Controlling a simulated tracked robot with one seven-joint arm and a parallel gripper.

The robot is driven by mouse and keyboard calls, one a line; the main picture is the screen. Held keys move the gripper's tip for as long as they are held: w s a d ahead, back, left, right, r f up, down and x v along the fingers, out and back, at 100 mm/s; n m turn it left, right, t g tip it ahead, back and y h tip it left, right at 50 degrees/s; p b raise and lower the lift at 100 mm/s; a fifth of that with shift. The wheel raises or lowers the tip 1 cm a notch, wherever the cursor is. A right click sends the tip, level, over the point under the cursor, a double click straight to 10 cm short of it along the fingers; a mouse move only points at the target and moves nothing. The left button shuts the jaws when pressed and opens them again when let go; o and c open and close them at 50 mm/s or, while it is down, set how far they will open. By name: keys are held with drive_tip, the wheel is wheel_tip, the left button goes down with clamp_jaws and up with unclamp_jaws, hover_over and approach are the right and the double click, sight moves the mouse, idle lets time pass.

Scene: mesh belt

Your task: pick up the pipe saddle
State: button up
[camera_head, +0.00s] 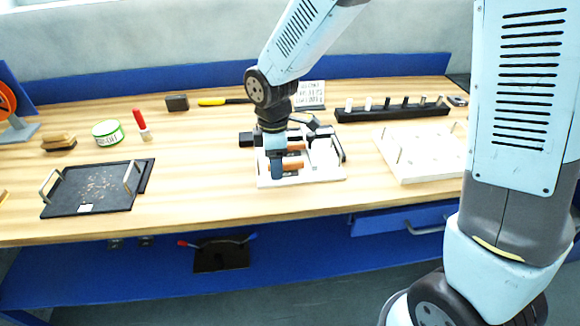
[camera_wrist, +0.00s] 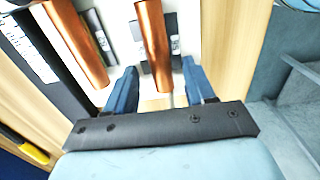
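My gripper (camera_head: 283,172) is low over a white tray (camera_head: 325,178), fingers down. In the wrist view its two blue fingers (camera_wrist: 160,88) are apart, with the end of a copper pipe (camera_wrist: 153,45) between them and gaps beside it. A second copper pipe (camera_wrist: 78,42) lies to the left. Grey labelled pieces sit under both pipes, one at the middle (camera_wrist: 175,45) and one at the left (camera_wrist: 100,35). I cannot tell for sure which piece is the pipe saddle. My gripper hides part of the tray in the head view.
A black rack (camera_head: 390,113) with several pegs stands behind right. A white board with posts (camera_head: 425,165) is on the right. A black tray with handles (camera_head: 95,190) is at the left. Bare bench top lies between the black and white trays.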

drive_tip(key=c, duration=0.9)
drive_tip(key=shift+r, duration=0.6)
drive_tip(key=s+d+r, duration=0.1)
drive_tip(key=s+r, duration=0.3)
drive_tip(key=s+d+r, duration=0.1)
drive_tip(key=s+r, duration=0.3)
drive_tip(key=s, duration=0.1)
drive_tip(key=s+d+r, duration=0.1)
drive_tip(key=s+r, duration=0.2)
drive_tip(key=s, duration=0.1)
drive_tip(key=shift+s+d+r, duration=0.25)
drive_tip(key=shift+d+r, duration=0.15)
drive_tip(key=shift+w+f, duration=0.1)
drive_tip(key=shift+w+a+f, duration=0.65)
drive_tip(key=shift+w+f, duration=1.45)
drive_tip(key=shift+w, duration=0.05)
drive_tip(key=shift+w+a+f, duration=0.6)
drive_tip(key=shift+w+f, duration=1.5)
drive_tip(key=shift+w, duration=0.1)
drive_tip(key=shift+w+a+f, duration=0.65)
drive_tip(key=shift+w+f, duration=1.45)
drive_tip(key=shift+w, duration=0.05)
